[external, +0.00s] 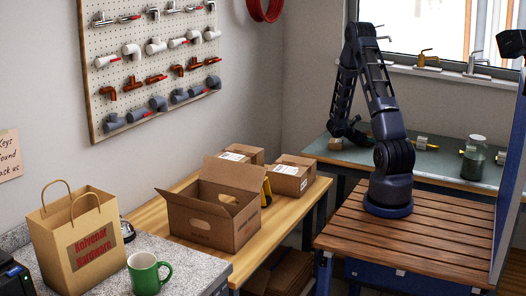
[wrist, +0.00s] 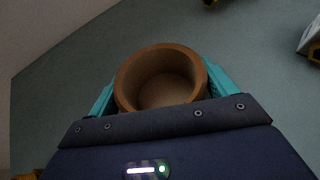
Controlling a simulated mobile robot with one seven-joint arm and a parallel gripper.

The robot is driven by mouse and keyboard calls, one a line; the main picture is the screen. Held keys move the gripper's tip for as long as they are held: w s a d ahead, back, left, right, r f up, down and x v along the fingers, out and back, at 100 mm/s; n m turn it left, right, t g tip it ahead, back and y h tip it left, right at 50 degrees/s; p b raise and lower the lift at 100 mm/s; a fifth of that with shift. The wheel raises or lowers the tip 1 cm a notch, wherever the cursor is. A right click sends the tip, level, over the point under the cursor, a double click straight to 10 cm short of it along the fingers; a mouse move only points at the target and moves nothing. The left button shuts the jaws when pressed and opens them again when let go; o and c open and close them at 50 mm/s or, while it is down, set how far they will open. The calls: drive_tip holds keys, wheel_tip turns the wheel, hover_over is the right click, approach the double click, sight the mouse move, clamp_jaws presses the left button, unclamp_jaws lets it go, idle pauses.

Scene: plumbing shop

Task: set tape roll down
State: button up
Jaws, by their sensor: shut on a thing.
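The brown tape roll (wrist: 130,78) is between the teal fingers of my gripper (wrist: 160,85) in the wrist view. My gripper is shut on its outer sides, and I look down into its round opening. The grey-green worktop (wrist: 60,85) shows beyond the roll. In the external view, my arm reaches back to the far worktop (external: 400,152), and the roll is a small tan shape (external: 335,144) low at the arm's end, at or just above the surface. I cannot tell whether it touches the worktop.
A glass jar (external: 473,158) and brass fittings (external: 421,142) stand right along the far worktop. Worktop around the roll is clear.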

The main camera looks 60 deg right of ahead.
drive_tip(key=shift+f, duration=0.1)
drive_tip(key=o, duration=0.9)
